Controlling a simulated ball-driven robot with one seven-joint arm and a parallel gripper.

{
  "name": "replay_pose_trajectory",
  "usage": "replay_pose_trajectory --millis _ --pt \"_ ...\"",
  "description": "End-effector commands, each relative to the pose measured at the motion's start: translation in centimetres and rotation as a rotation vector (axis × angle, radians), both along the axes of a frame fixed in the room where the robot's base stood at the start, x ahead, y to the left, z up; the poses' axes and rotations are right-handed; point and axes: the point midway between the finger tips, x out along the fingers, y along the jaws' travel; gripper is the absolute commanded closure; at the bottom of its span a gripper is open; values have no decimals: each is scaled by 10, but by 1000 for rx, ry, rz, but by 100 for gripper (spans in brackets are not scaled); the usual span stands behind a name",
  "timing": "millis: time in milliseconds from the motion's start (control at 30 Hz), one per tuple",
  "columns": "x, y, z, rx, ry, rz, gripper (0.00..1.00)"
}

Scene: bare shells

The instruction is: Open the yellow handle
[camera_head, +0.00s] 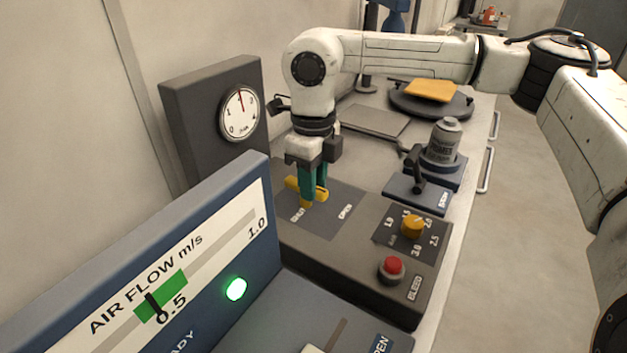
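The yellow handle (291,184) sits on a dark plate lettered SHUT and OPEN, on top of a grey control box (340,257). Yellow parts show on both sides of my fingers and below them, near the SHUT lettering. My gripper (313,190) points down at the handle with its teal fingers at the handle's middle. The fingers hide that middle, and I cannot tell whether they are closed on it or only around it.
A yellow dial (413,226) and a red BLEED button (392,267) are right of the handle. A pressure gauge box (213,120) stands behind left. A blue air-flow meter (160,285) fills the front left. A grey canister (442,143) stands behind right.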

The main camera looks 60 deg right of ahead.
Motion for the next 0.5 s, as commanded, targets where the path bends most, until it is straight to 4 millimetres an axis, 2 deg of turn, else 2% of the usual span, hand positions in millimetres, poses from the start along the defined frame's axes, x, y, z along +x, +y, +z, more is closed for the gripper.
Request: replay_pose_trajectory --millis 33,200,500 --pt "0 0 0 0 0 0 67" --pt "0 0 -1 0 2 -1 51" --pt "0 0 2 0 2 -2 51"
